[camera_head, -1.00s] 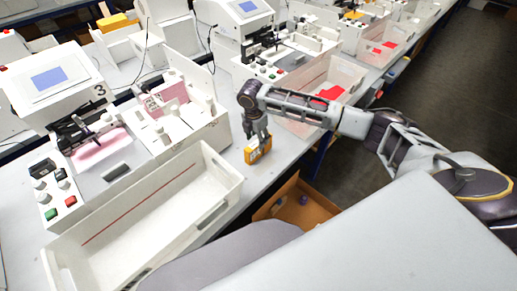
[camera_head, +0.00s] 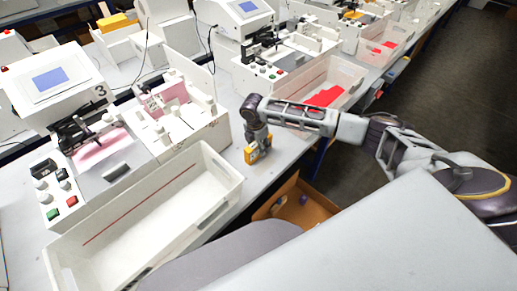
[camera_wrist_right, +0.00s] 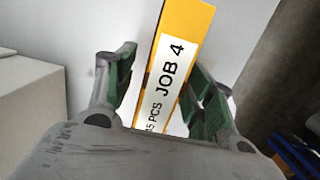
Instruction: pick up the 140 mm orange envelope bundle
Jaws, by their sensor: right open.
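The orange envelope bundle (camera_head: 257,153) stands on the grey bench between the white tray and the red-filled bin. In the right wrist view the bundle (camera_wrist_right: 183,32) shows a white label reading "JOB 4" and "PCS". My right gripper (camera_head: 256,147) is at the bundle from above, pointing down. In the right wrist view its two green-padded fingers (camera_wrist_right: 164,95) are open, one on each side of the bundle, with gaps visible. The lower end of the bundle is hidden behind my gripper body in that view. My left gripper is not in view.
A long empty white tray (camera_head: 214,214) lies just left of the bundle. A white bin (camera_head: 345,75) with red sheets stands beyond my right forearm. Plotter machine 3 (camera_head: 47,84) stands at left. An open brown box (camera_head: 283,205) sits below the bench edge.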

